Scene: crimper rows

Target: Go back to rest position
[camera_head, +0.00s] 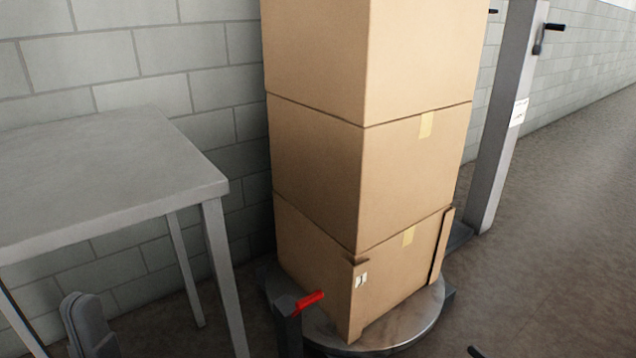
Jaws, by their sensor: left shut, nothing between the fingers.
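My left gripper (88,325) shows at the bottom left edge, in front of the grey table's legs. Only its grey upper part is in the picture; it is shut and holds nothing. It is apart from the table and from the boxes. My right gripper cannot be made out in this view.
A grey table (110,170) stands at the left by the block wall. Three stacked cardboard boxes (310,160) stand on a round metal turntable (400,335). A red handle (310,300) sits on a dark post before it. A grey column (505,120) stands behind.

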